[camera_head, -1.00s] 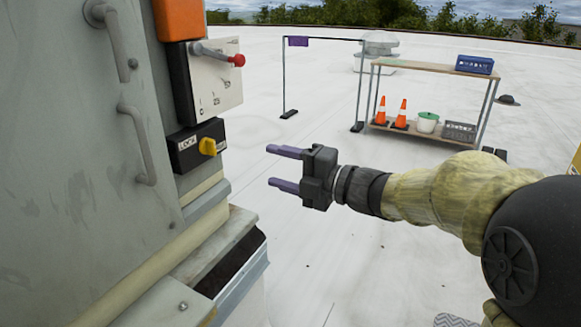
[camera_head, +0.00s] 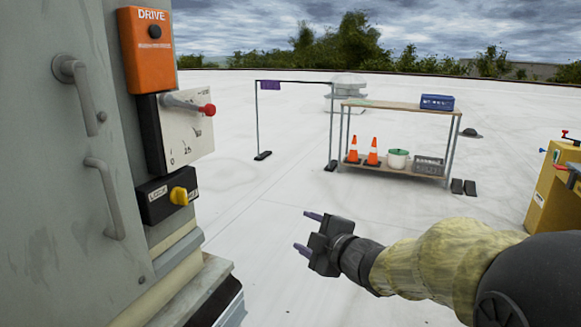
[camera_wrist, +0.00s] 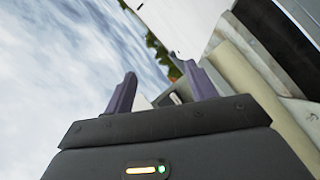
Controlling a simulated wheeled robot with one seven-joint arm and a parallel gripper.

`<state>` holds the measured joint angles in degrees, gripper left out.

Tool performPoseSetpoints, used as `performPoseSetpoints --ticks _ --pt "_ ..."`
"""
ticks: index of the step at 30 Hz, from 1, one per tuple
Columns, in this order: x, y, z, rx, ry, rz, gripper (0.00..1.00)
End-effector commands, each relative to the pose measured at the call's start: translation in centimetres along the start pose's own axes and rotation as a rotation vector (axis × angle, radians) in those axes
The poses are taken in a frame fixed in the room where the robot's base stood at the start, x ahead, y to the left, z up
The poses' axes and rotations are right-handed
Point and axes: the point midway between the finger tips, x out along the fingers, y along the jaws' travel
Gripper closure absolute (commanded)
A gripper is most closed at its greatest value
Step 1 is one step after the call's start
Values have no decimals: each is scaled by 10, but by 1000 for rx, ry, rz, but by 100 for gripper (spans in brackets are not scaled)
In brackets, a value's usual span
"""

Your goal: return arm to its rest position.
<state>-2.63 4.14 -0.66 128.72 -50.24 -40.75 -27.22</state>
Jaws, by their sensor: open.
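My gripper (camera_head: 307,232) is open and empty in the head view. It is held in the air over the white roof, to the right of and apart from the grey cabinet (camera_head: 62,210). Its two purple fingers point up and left. The wrist view shows the spread fingers (camera_wrist: 160,92) with nothing between them, and sky beyond. My arm comes in from the lower right in a pale fabric sleeve.
The cabinet carries an orange DRIVE box (camera_head: 150,58), a red-knobbed lever (camera_head: 207,109) and a yellow LOCK knob (camera_head: 179,196). Behind stand a frame (camera_head: 257,118) and a shelf table (camera_head: 395,104) with traffic cones (camera_head: 373,153). A yellow unit (camera_head: 556,195) is at right. Open roof lies between.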

Motion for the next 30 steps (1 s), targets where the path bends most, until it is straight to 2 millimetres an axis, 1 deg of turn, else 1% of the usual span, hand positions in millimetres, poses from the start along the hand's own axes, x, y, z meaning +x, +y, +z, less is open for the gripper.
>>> performPoseSetpoints --ticks 1,3,5,6,8,9,11,12,15,17,18,20,24,25,27,30 --pt "-6 -10 20 94 -96 -13 44" --pt "-16 -26 47 233 -233 -31 44" --pt "-28 -42 68 353 -348 -47 44" --pt "-38 -55 81 435 -425 -57 44" --pt "-54 -75 98 558 -539 -75 44" --pt "-65 -89 107 641 -614 -86 44" --pt "-83 -112 117 761 -722 -105 44" --pt "-95 -126 121 835 -788 -116 44" --pt "-122 -157 126 997 -933 -143 44" --pt "-136 -173 125 1082 -1007 -157 44" --pt "-145 -184 124 1135 -1054 -167 44" --pt "-158 -198 121 1210 -1120 -181 44" --pt "-186 -228 109 1374 -1266 -217 44" --pt "-189 -225 105 1388 -1278 -219 44" --pt "-190 -211 100 1379 -1269 -217 44" --pt "-192 -198 94 1376 -1268 -217 44"
